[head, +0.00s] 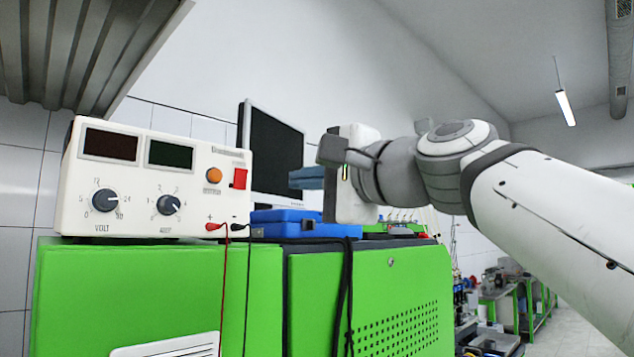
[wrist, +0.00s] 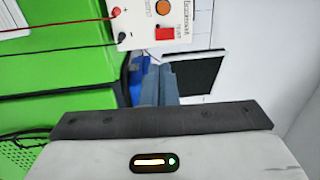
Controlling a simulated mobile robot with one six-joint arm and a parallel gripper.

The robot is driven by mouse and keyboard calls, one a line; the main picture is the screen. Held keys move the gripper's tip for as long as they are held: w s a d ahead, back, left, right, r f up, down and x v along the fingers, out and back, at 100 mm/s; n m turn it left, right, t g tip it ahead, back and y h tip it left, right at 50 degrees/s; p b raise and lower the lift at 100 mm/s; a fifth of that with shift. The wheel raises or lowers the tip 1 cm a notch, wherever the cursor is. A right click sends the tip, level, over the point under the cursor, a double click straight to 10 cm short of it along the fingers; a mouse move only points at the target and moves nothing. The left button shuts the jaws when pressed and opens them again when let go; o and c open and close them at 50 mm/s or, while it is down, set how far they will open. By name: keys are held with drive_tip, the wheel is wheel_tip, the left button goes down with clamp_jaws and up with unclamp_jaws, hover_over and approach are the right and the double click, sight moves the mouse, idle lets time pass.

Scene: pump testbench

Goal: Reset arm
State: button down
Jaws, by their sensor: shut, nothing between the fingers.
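My gripper (head: 292,178) is raised above the green bench and points left, with its grey-blue fingers in front of the monitor's lower edge. In the wrist view my gripper's fingers (wrist: 158,72) lie together with nothing between them. My arm comes in from the right side of the head view. The fingers are apart from the white power supply (head: 150,185), which stands to their left on the bench. It also shows at the top of the wrist view (wrist: 140,22).
A blue case (head: 290,224) lies on the green bench (head: 150,295) below my gripper. A dark monitor (head: 270,155) stands behind. Red and black leads (head: 222,290) hang from the power supply down the bench front. Free air surrounds the gripper above the bench.

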idle(0.3)
drive_tip(key=w+d+f+n+g+h, duration=0.1)
drive_tip(key=d+f+h, duration=0.2)
drive_tip(key=f, duration=0.7)
drive_tip(key=w+d+f+n+g+h, duration=0.1)
drive_tip(key=d+f+h, duration=0.2)
drive_tip(key=f, duration=0.8)
drive_tip(key=w+d+f+n+g+h, duration=0.1)
drive_tip(key=d+f+h, duration=0.15)
drive_tip(key=f, duration=0.75)
drive_tip(key=s+d+f+n+g+h, duration=0.1)
drive_tip(key=s+d+f, duration=0.3)
drive_tip(key=f, duration=0.4)
drive_tip(key=s+d+f+n+g+h, duration=0.2)
drive_tip(key=s+d+f+g+h, duration=0.1)
drive_tip(key=f, duration=0.6)
drive_tip(key=s+d+f+n+g+h+p, duration=0.1)
drive_tip(key=s+d+f+n+g+h, duration=0.1)
drive_tip(key=s+d+f, duration=0.3)
wheel_tip(320, 180, down, 4)
drive_tip(key=shift+s+d+r, duration=0.1)
drive_tip(key=shift+s+d, duration=0.25)
drive_tip(key=shift+s, duration=0.9)
